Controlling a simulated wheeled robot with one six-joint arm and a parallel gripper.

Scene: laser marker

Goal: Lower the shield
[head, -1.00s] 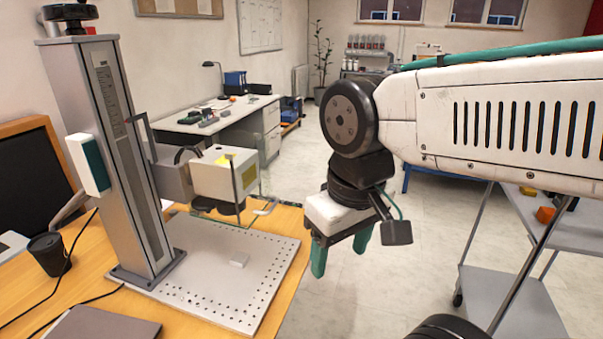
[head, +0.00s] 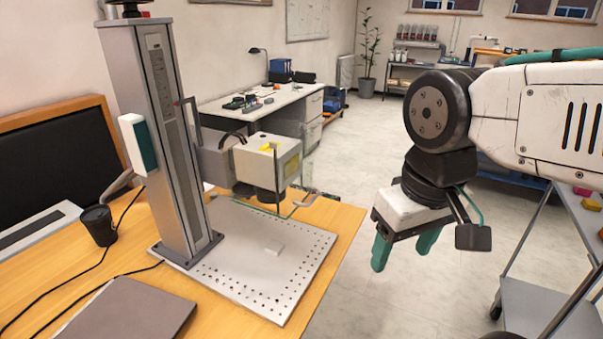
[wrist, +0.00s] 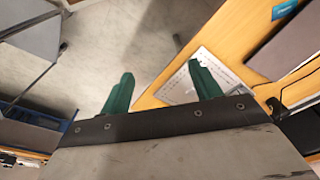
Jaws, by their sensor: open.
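The laser marker has a grey upright column (head: 160,130) with a boxy pale laser head (head: 266,163) reaching out to the right. A clear shield (head: 288,206) with greenish edges hangs around the lower laser head, above the base plate. A small grey handle (head: 307,198) sits at its right side. My gripper (head: 403,255), with green fingers pointing down, is open and empty. It is to the right of the shield, apart from it, beyond the table's edge. In the wrist view my gripper (wrist: 160,74) also shows spread fingers; I cannot make out the shield there.
A laptop (head: 130,315) and a dark cup (head: 98,225) lie left on the wooden table (head: 347,220). A grey cart (head: 530,305) stands at right. Floor between is clear.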

